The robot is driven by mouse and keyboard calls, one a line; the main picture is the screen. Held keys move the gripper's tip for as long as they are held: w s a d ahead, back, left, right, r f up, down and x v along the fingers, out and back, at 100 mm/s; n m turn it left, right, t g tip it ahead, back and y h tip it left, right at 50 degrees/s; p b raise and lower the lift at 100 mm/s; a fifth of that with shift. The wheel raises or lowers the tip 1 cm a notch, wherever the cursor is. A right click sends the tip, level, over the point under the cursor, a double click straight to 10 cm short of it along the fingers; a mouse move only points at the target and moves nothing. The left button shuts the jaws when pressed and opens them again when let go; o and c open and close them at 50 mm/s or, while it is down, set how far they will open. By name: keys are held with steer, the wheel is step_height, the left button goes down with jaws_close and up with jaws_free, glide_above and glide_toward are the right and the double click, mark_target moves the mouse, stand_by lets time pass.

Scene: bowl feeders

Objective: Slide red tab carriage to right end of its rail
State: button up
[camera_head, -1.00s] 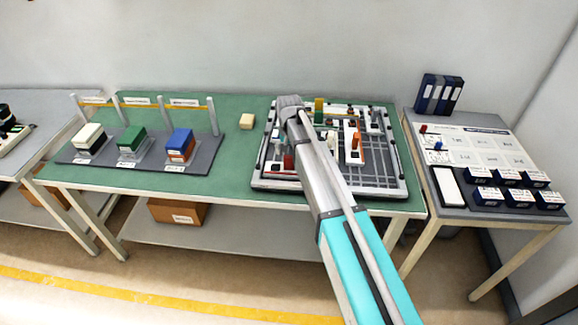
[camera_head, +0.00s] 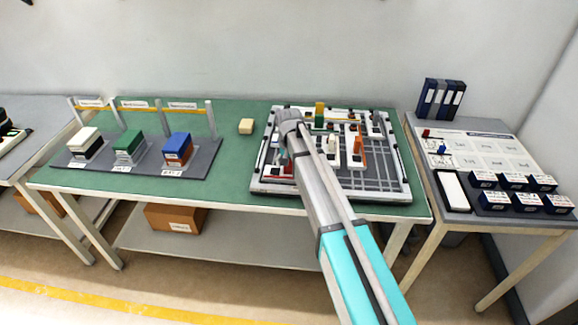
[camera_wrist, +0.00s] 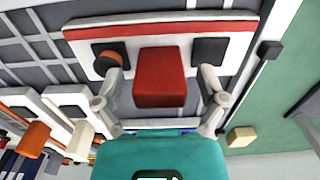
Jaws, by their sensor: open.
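The red tab (camera_wrist: 160,80) stands on a white carriage plate (camera_wrist: 185,40) with a red stripe, seen close up in the wrist view. My gripper (camera_wrist: 163,88) is open, with one finger on each side of the tab and a gap showing at each side. In the head view the red carriage (camera_head: 286,169) is near the left front of the grey rail board (camera_head: 385,182), partly hidden by my arm. My fingertips are hidden there.
Other carriages with an orange tab (camera_head: 358,142) and a yellow tab (camera_head: 320,110) stand on the board. A beige block (camera_head: 246,126) lies left of the board on the green table (camera_head: 228,170). A rack with coloured blocks (camera_head: 178,147) stands further left.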

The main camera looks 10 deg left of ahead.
jaws_close()
stand_by(0.3)
steer(key=shift+s, duration=0.1)
